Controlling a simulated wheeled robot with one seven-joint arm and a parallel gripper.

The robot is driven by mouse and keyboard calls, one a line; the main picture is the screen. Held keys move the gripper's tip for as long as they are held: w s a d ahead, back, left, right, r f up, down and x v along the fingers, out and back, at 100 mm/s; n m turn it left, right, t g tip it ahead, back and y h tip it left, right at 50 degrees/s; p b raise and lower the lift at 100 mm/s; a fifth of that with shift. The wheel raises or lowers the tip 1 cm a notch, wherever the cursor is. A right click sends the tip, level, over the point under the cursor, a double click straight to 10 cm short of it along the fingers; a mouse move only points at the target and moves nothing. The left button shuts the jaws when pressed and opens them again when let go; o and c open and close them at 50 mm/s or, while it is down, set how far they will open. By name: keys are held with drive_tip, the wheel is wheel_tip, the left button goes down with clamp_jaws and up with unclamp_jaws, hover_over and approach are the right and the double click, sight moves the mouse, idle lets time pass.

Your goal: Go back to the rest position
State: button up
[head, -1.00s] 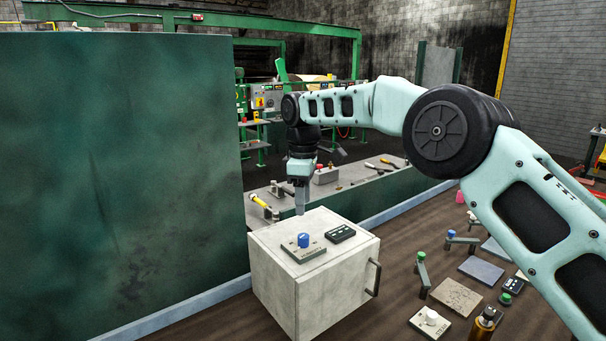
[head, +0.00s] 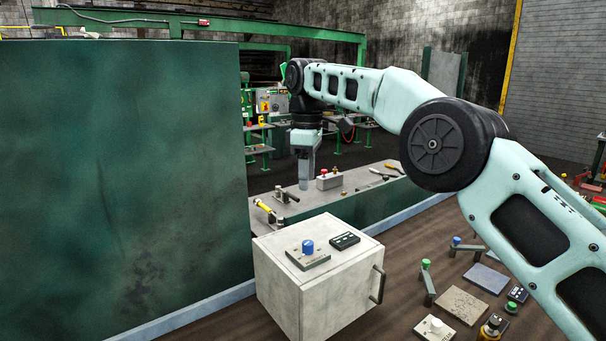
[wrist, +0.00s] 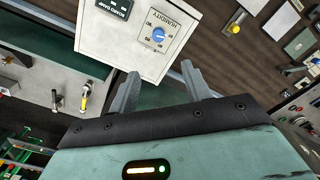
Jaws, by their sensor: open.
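My gripper (head: 304,182) hangs pointing down in the head view, above and behind the white cabinet (head: 325,290). In the wrist view its two fingers (wrist: 160,92) are spread apart with nothing between them. The cabinet (wrist: 105,42) shows beyond the fingertips, apart from them. On its top are a panel with a blue knob (head: 307,246) and a small dark box (head: 344,240). In the wrist view the blue knob (wrist: 158,35) sits on a plate lettered "HUMIDITY".
A tall green panel (head: 120,180) fills the left. A low grey bench (head: 350,182) behind the cabinet holds a yellow-handled tool (head: 264,207) and a box with a red button (head: 328,180). Several plates and small parts, including a grey plate (head: 485,277), lie on the brown surface at right.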

drive_tip(key=s+a+f+m+y+b, duration=0.1)
drive_tip(key=s+f+b, duration=0.15)
drive_tip(key=s, duration=0.85)
drive_tip(key=s+a+f+m+b, duration=0.1)
drive_tip(key=s+f+m+b, duration=0.15)
drive_tip(key=s, duration=0.85)
drive_tip(key=s+d+f+m, duration=0.1)
drive_tip(key=s+d+f, duration=0.3)
drive_tip(key=s, duration=0.3)
drive_tip(key=s+d+f+m+b, duration=0.1)
drive_tip(key=s+d+f, duration=0.3)
drive_tip(key=s, duration=0.3)
drive_tip(key=s+d+f+m, duration=0.1)
drive_tip(key=s+d+f, duration=0.3)
drive_tip(key=s, duration=0.3)
drive_tip(key=shift+s+d+f+m+b, duration=0.15)
drive_tip(key=shift+d+f+m+b, duration=0.25)
drive_tip(key=shift+f, duration=0.1)
